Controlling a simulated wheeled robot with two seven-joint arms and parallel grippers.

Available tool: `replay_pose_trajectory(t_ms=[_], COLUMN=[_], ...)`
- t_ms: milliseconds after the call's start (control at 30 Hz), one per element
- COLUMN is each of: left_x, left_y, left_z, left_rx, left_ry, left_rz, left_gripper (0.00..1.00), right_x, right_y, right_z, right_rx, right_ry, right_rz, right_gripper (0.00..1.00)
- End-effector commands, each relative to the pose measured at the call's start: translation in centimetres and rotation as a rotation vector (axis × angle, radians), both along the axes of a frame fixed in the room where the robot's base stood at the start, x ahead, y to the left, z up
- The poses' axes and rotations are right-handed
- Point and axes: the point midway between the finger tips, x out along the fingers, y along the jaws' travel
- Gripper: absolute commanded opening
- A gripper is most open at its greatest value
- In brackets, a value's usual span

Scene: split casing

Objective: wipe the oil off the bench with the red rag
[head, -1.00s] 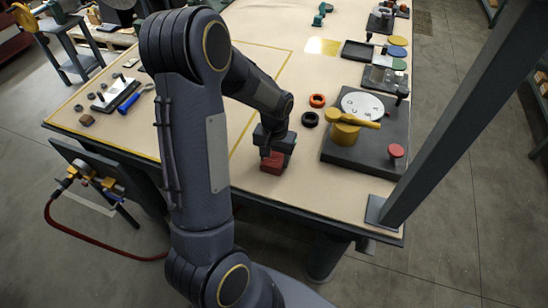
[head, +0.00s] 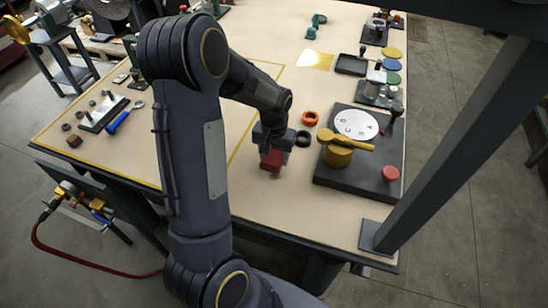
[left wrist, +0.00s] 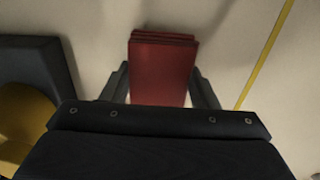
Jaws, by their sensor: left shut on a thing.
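The red rag (head: 271,161) is a folded, block-like bundle near the front of the bench (head: 215,170). My left gripper (head: 273,150) points down and is shut on it. The left wrist view shows the folded rag (left wrist: 162,70) between the two fingers (left wrist: 160,88). The rag appears to be slightly above the bench top. A yellowish patch with a bright sheen (head: 316,60), which looks like the oil, lies on the far part of the bench, beyond the rag. My right gripper is not in view.
A dark plate (head: 340,178) with a dial and yellow knob is to the right. A dark post (head: 455,140) stands at the right edge. The bench's middle is clear.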

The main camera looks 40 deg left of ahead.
Motion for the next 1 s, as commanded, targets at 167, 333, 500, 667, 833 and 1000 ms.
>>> replay_pose_trajectory(t_ms=[167, 333, 500, 667, 833, 1000], left_x=[0.1, 0.2, 0.2, 0.3, 0.3, 0.3], left_y=[0.0, 0.1, 0.2, 0.2, 0.2, 0.2], left_z=[2.0, 3.5, 5.0, 5.6, 5.6, 5.6], left_rx=[-0.001, -0.001, -0.001, -0.001, -0.001, -0.001], left_ry=[0.002, 0.002, 0.003, 0.003, 0.003, 0.003], left_rz=[-0.001, -0.001, -0.002, -0.002, -0.003, -0.002], left_gripper=[0.33, 0.33, 0.33, 0.33, 0.33, 0.33], right_x=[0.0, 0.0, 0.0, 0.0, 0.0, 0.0], right_y=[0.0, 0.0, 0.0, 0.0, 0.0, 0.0], right_z=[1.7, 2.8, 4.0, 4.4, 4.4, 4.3], right_rx=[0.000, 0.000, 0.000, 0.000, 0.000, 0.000], right_ry=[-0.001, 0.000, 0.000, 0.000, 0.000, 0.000], right_rz=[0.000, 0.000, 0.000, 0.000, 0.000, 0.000], right_gripper=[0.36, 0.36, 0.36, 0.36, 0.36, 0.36])
